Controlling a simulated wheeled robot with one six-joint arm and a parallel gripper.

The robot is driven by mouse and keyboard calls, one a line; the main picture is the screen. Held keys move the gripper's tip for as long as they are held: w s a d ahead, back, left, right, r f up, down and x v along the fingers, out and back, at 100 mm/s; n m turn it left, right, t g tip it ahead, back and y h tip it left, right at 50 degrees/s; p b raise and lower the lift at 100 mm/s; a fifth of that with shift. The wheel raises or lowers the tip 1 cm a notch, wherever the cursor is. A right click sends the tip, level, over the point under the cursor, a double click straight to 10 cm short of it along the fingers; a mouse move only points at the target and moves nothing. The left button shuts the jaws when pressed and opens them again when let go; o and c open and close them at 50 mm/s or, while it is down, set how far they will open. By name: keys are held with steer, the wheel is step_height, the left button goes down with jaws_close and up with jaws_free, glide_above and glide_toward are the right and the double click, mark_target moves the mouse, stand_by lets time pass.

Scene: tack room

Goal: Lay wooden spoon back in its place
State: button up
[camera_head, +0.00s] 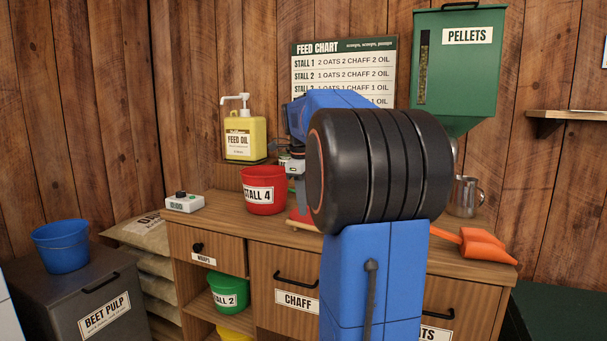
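A pale wooden stick (303,226), perhaps the handle of the wooden spoon, lies near the front edge of the counter. Its right end is hidden behind my arm, so I cannot tell if it is the spoon. My gripper (297,188) points down over the counter, just right of the red STALL 4 bucket (264,199). It is small and partly hidden by my arm, and I cannot see its fingers clearly or whether they hold anything. A red thing (300,214) shows below it. The spoon's place cannot be made out.
The wooden counter (222,209) carries a white switch box (184,203), a metal jug (466,197) and an orange scoop (481,247). A yellow FEED OIL bottle (246,137) stands behind. A green PELLETS hopper (458,70) hangs at right. My arm blocks the counter's middle.

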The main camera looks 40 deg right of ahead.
step_height(320, 180, up, 10)
steer(key=a, duration=0.2)
steer(key=shift+s, duration=0.35)
steer(key=shift+d+r, duration=0.1)
step_height(320, 180, up, 8)
stand_by(0.8)
steer(key=s+a+f+n+t, duration=0.1)
steer(key=s+a+f+n, duration=0.2)
steer(key=a+f+n, duration=0.6)
steer(key=s+a+f+n+t, duration=0.1)
steer(key=s+a+f+n, duration=0.2)
steer(key=a+f+n, duration=0.6)
steer(key=s+a+f+n+t+y, duration=0.1)
steer(key=s+a+f+n, duration=0.5)
steer(key=f, duration=0.4)
steer(key=s+a+f+n+t+y, duration=0.1)
steer(key=s+a+f+n, duration=0.6)
steer(key=s+a+f, duration=0.1)
steer(key=shift+a+f+n, duration=0.3)
steer(key=shift+a+f, duration=0.15)
steer(key=shift+f, duration=0.5)
steer(key=shift+s, duration=0.1)
